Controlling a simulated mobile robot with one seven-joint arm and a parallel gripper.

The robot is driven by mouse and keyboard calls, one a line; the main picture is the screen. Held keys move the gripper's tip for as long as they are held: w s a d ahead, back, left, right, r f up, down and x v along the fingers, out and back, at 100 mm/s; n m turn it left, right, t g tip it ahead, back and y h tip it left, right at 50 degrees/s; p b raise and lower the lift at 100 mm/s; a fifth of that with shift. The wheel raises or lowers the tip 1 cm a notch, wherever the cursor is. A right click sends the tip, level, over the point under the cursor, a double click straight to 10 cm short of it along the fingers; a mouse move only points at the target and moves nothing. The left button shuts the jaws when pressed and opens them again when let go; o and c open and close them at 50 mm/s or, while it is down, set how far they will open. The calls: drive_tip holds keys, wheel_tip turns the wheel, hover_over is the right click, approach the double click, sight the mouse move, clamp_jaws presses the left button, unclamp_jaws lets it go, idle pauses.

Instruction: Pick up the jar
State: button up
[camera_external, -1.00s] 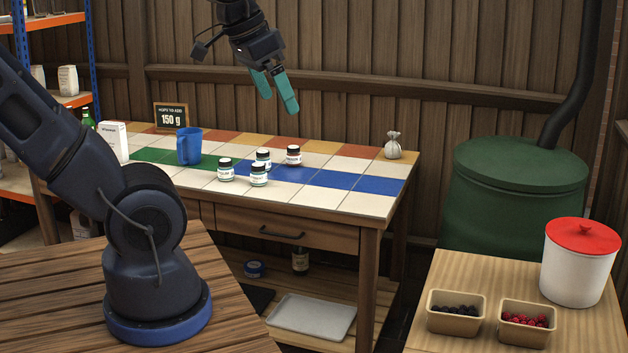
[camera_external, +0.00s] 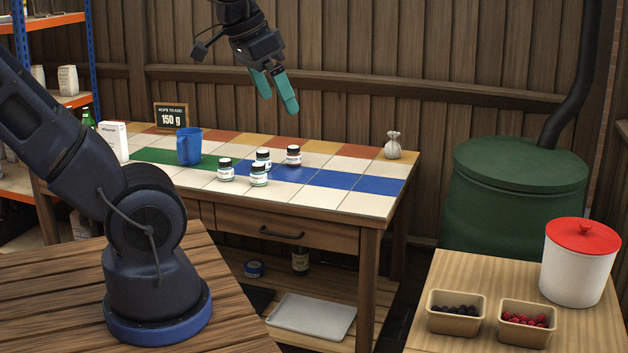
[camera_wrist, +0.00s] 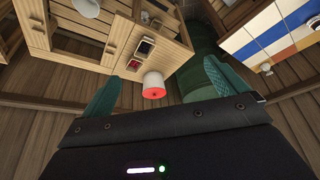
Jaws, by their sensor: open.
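My gripper (camera_external: 277,95) has teal fingers, is open and empty, and hangs in the air well above and behind the cluster. In the wrist view my gripper (camera_wrist: 160,95) has its fingers spread apart with nothing between them. No jar of the cluster shows clearly there.
A green barrel (camera_external: 515,210), a red-lidded tub (camera_external: 578,265) and berry trays (camera_external: 455,325) are at the right.

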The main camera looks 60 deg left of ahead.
drive_tip(key=shift+c, duration=0.2)
drive_tip(key=c, duration=0.5)
drive_tip(key=shift+w, duration=0.1)
